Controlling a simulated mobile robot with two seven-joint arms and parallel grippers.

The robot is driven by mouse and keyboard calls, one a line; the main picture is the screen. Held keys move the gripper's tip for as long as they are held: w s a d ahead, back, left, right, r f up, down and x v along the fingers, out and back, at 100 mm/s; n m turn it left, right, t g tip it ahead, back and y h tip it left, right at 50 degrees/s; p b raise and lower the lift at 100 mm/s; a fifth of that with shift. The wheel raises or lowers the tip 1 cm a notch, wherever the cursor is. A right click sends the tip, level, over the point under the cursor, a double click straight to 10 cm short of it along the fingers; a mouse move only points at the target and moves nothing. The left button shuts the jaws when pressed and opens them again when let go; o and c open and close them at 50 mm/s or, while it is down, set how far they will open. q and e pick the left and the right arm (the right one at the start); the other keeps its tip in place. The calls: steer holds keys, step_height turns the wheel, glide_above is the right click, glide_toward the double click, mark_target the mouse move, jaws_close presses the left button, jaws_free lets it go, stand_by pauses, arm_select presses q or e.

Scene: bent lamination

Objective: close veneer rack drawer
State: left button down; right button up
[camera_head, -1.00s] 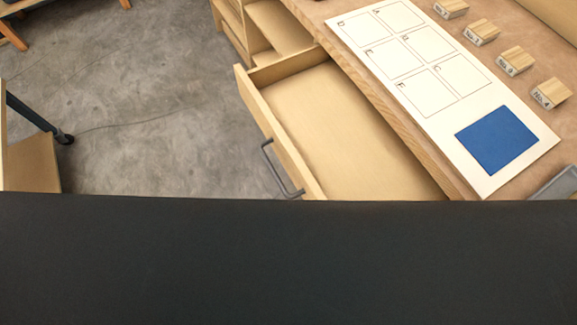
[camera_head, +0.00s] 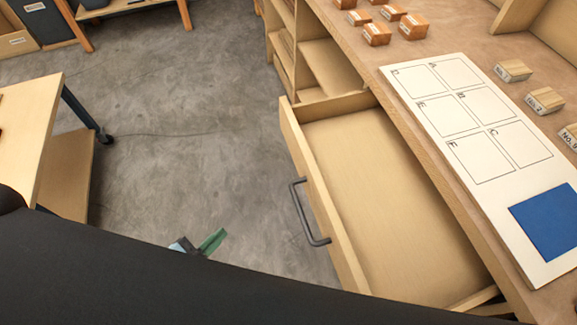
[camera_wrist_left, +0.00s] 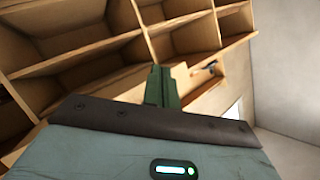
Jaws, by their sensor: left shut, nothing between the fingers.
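The veneer rack drawer (camera_head: 385,185) is pulled out from under the workbench at the right of the head view. It looks empty, and its near end is hidden behind my dark body part. Its dark grey handle (camera_head: 308,212) is on the front panel, facing left. My left gripper (camera_head: 216,240) shows just above that dark edge, left of the handle and apart from it, with green fingers. In the left wrist view its green fingers (camera_wrist_left: 162,86) are together and empty, with wooden shelving beyond. My right gripper is not in view.
The workbench top holds a white lettered board (camera_head: 470,130) with a blue square (camera_head: 548,222), small numbered wood blocks (camera_head: 545,100) and reddish blocks (camera_head: 377,33). A wooden cart (camera_head: 65,165) stands at left. Grey floor (camera_head: 200,130) lies open between cart and drawer.

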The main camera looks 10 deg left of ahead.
arm_select(q)
steer(key=w+r+m+h+b, duration=0.1)
steer(key=w+r+m+h, duration=0.4)
steer(key=w+m, duration=0.2)
steer(key=m+g+h+b, duration=0.2)
steer(key=m+g+h, duration=0.3)
steer(key=m, duration=0.7)
glide_toward(297, 159)
steer(key=p+x, duration=0.1)
steer(key=x, duration=0.6)
steer(key=shift+s+r+p, duration=0.1)
steer(key=shift+p, duration=0.3)
